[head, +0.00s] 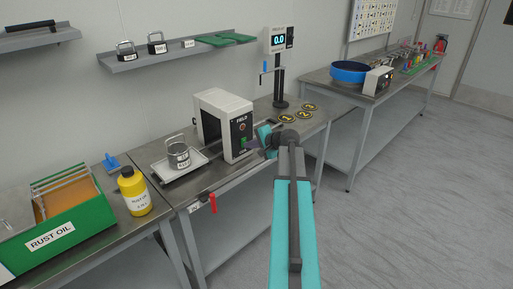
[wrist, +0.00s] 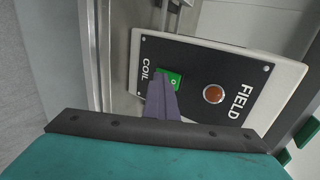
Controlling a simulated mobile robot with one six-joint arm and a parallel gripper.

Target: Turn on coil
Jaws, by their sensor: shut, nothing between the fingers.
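The white coil unit (head: 212,118) stands on the middle bench. Its black panel (wrist: 203,62) is lettered FIELD and COIL. A green switch (wrist: 174,79) sits beside the word COIL, and a round orange-red lamp (wrist: 213,94) sits nearer FIELD. I cannot tell if the lamp is lit. My gripper (wrist: 161,78) is shut and empty, its tips at the green switch and covering part of it. I cannot tell if they touch it. In the head view my gripper (head: 257,143) is just right of the panel.
A metal weight (head: 178,153) sits on a white tray (head: 163,169) left of the unit. A red tag (head: 213,203) hangs at the bench front. A yellow bottle (head: 133,190) stands left.

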